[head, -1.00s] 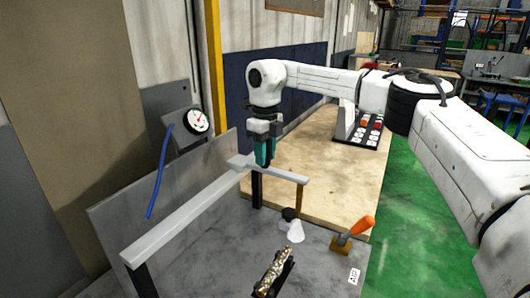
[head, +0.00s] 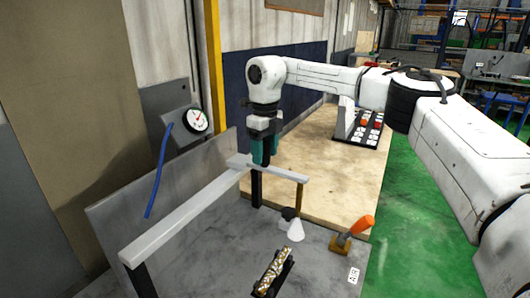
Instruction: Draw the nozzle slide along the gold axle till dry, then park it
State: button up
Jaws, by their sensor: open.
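The nozzle slide is a pale crosspiece (head: 285,175) seated on a long light-grey rail (head: 185,213), near the rail's far end. A brass post (head: 299,198) hangs from its right end, leading down to a small black block and a white cone nozzle (head: 296,231). The gold axle (head: 271,274) is a speckled gold rod lying in a black holder, nearer than the nozzle and to its left. My gripper (head: 264,160) points down with teal fingers, open, at the crosspiece near the rail. I cannot tell whether the fingers touch it or straddle it.
An orange-handled valve (head: 361,227) stands right of the nozzle, by an AIR label (head: 354,276). A round gauge (head: 196,120) and blue hose (head: 158,172) are at left. A wooden bench (head: 330,185) lies behind, with a switch panel (head: 363,128).

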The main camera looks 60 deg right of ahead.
notch_tip(320, 180, up, 10)
jog(key=shift+r+b, duration=0.15)
jog(key=shift+b, duration=0.65)
jog(key=shift+s+r, duration=0.1)
